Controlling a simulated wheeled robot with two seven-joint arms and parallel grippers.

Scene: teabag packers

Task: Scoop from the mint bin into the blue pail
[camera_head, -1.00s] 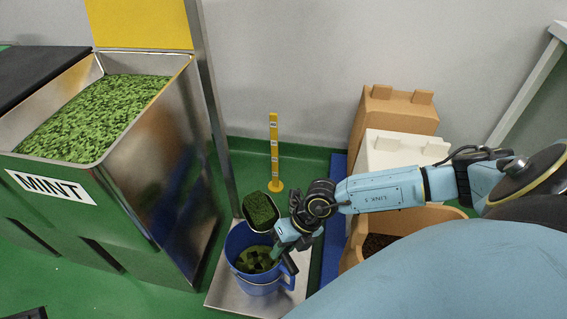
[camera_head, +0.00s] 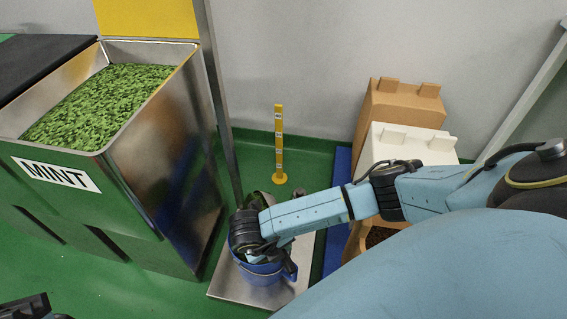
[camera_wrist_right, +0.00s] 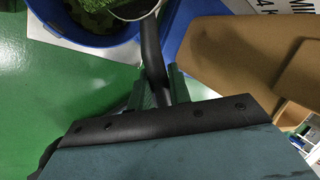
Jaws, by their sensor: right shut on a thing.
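The steel mint bin (camera_head: 170,150) stands at the left in the head view, filled with green leaves (camera_head: 105,100). The blue pail (camera_head: 262,279) stands on a metal plate, its top largely covered by my right wrist. My right gripper (camera_wrist_right: 157,86) is shut on the black handle (camera_wrist_right: 151,48) of a scoop. In the wrist view, the scoop's metal rim (camera_wrist_right: 137,12) and the green leaves in it (camera_wrist_right: 92,4) are over the blue pail (camera_wrist_right: 60,34). Darker leaves lie inside the pail. A dark part of my left gripper (camera_head: 30,307) shows at the lower left corner; its jaws are unclear.
The metal plate (camera_head: 235,286) lies on the green floor. A yellow post (camera_head: 279,150) stands behind the pail. Brown (camera_head: 400,108) and white (camera_head: 405,145) boxes stand to the right. Green floor is clear between bin and plate.

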